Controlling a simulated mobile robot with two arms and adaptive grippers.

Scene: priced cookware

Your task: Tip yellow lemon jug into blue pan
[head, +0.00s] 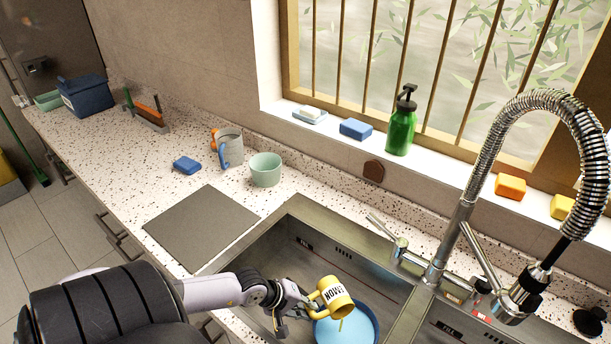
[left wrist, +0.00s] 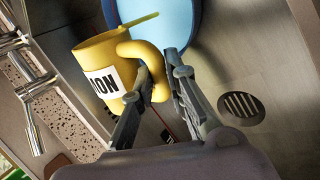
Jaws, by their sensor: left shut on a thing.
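The yellow lemon jug (head: 338,294) has a white label with black lettering and is tipped over the blue pan (head: 374,326), which sits in the sink. A thin yellow streak runs from the jug's rim toward the pan; the pan's inside is partly hidden. My left gripper (head: 312,302) is shut on the jug's handle. In the left wrist view the fingers (left wrist: 158,72) close around the handle of the jug (left wrist: 98,70), and the pan (left wrist: 187,25) shows behind at the top. My right gripper is not in view.
A green soap bottle (head: 401,125) stands on the sill.

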